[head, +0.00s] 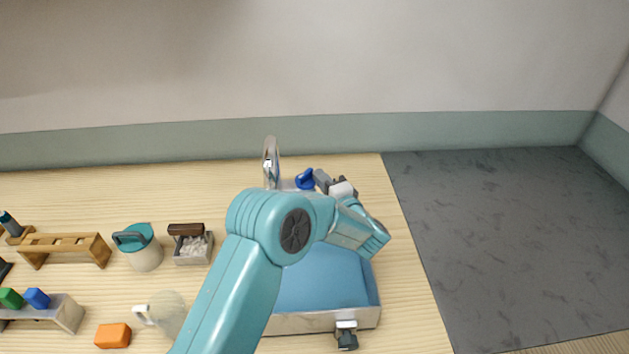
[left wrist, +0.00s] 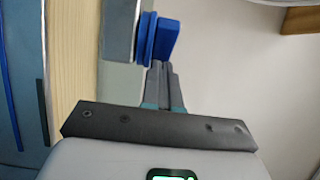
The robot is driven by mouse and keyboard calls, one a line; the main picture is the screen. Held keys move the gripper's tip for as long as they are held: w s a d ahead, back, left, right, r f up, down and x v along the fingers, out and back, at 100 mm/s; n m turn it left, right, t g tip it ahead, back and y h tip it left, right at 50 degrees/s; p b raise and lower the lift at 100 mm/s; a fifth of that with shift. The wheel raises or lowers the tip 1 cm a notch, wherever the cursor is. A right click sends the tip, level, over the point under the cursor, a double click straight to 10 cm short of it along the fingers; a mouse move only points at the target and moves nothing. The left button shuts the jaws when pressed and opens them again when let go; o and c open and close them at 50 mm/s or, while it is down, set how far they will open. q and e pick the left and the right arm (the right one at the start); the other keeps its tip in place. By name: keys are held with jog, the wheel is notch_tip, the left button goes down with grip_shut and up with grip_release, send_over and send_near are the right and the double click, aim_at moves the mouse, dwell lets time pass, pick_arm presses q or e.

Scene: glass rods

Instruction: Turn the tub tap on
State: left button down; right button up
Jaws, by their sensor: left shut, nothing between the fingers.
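The tub (head: 373,317), blue inside with pale walls, stands at the right part of the table. At its back edge is a silver curved tap spout (head: 271,160) with a blue tap handle (head: 305,180) to its right. My left gripper (head: 322,180) is at the right side of the handle, shut and empty. In the left wrist view the closed fingertips (left wrist: 160,66) are right by the blue handle (left wrist: 167,40); I cannot tell whether they touch. My left arm covers part of the tub. My right gripper is out of view.
A dark fitting (head: 346,338) sits on the tub's front wall. To the left are a teal-lidded jar (head: 144,256), a tray of white pieces (head: 194,250), a glass jug (head: 168,312), an orange block (head: 113,336) and a wooden rack (head: 65,245). The table ends right of the tub.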

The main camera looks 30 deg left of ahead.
pick_arm(q)
jog(key=shift+w+a+p, duration=0.4)
jog(key=shift+w+p, duration=0.05)
jog(key=shift+w, duration=0.3)
jog(key=shift+w+a, duration=0.35)
jog(key=shift+w, duration=0.15)
jog(key=shift+w+a, duration=0.1)
jog(key=shift+a, duration=0.15)
jog(key=shift+d+f, duration=0.1)
